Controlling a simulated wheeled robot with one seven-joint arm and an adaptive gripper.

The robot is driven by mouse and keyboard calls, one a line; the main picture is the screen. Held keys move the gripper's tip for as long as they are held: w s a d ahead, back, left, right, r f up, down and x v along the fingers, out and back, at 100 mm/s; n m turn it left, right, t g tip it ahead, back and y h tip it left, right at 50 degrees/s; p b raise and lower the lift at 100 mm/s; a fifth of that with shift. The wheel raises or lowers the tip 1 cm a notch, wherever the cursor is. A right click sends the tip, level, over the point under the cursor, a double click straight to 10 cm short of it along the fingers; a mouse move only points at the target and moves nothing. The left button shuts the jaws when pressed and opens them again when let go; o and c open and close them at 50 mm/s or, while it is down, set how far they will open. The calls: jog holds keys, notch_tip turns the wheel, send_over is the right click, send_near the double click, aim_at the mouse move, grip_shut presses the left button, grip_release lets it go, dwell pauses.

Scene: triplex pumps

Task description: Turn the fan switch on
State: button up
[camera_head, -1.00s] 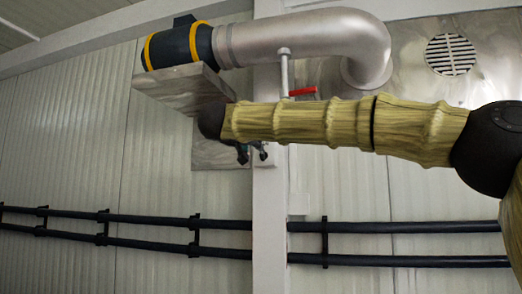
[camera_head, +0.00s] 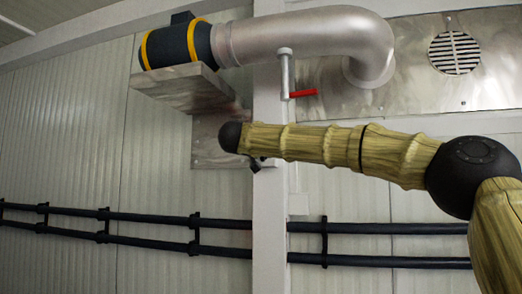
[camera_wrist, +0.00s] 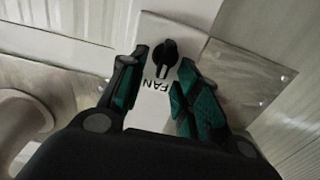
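The fan switch (camera_wrist: 166,60) is a black knob on a white panel (camera_wrist: 185,12), with the word FAN printed beside it, upside down in the wrist view. My gripper (camera_wrist: 157,75) is open, with its green-padded fingers on either side of the FAN label. In the head view my arm hides the switch, and only a small dark part of the gripper (camera_head: 257,163) shows below the wrist.
A blue fan motor with yellow bands (camera_head: 178,43) sits on a metal bracket (camera_head: 177,88), joined to a silver duct (camera_head: 310,32). A red-handled lever (camera_head: 303,93) hangs beside the post (camera_head: 270,225). Dark pipes (camera_head: 110,228) run along the wall below.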

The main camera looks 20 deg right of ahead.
grip_shut()
jog(key=shift+m, duration=0.3)
jog(key=m+b, duration=0.2)
jog(key=m, duration=0.3)
jog(key=d+f+m+b, duration=0.1)
jog(key=m+b, duration=0.2)
jog(key=m, duration=0.3)
jog(key=s+f+m+b, duration=0.1)
jog(key=m+b, duration=0.2)
jog(key=m, duration=0.3)
jog(key=shift+d, duration=0.2)
jog(key=shift+m, duration=0.3)
grip_release()
